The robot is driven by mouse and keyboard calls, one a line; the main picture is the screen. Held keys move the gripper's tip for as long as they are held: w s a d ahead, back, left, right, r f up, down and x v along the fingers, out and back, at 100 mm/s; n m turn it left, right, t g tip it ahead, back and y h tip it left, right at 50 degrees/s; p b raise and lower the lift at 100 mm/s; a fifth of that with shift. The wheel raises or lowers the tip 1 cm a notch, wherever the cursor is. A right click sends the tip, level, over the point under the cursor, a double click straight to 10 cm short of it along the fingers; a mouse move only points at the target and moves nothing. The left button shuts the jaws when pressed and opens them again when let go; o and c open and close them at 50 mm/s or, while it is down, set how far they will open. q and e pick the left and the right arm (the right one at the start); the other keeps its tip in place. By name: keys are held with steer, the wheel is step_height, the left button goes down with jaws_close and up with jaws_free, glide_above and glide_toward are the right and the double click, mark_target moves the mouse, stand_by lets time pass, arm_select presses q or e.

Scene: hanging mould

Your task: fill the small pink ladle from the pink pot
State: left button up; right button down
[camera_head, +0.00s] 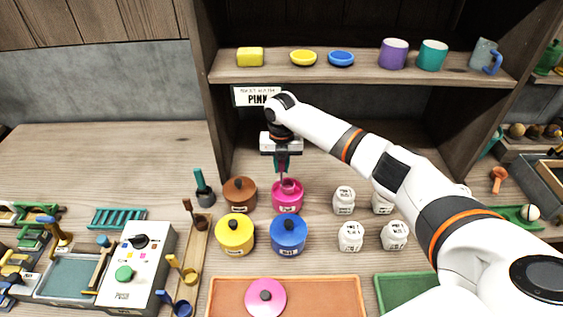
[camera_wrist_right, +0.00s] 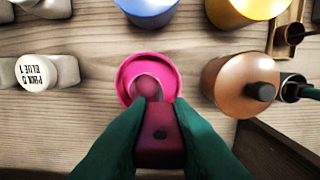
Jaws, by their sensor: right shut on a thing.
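The open pink pot (camera_head: 287,199) stands on the table below the shelf; it also shows in the right wrist view (camera_wrist_right: 126,78). My right gripper (camera_head: 283,160) is above the pot and points down, shut on the handle of the small pink ladle (camera_wrist_right: 160,142). The ladle's round bowl is inside the pot's mouth. I cannot tell how much is in the bowl. The green fingers of my right gripper (camera_wrist_right: 160,145) show on both sides of the handle. The pot's pink lid (camera_head: 266,298) lies on the brown tray (camera_head: 325,291). My left gripper is not in view.
Close around the pot stand lidded brown (camera_head: 240,193), yellow (camera_head: 235,234) and blue (camera_head: 288,235) pots. Several white jars (camera_head: 344,199) stand to the right. The shelf (camera_head: 370,68) with cups and bowls is above. A control box (camera_head: 137,270) is at the left.

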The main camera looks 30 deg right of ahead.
steer(key=shift+f+b, duration=1.7)
steer(key=shift+f, duration=1.35)
steer(key=shift+r, duration=0.2)
steer(key=shift+r+p, duration=3.55)
steer(key=shift+r, duration=0.3)
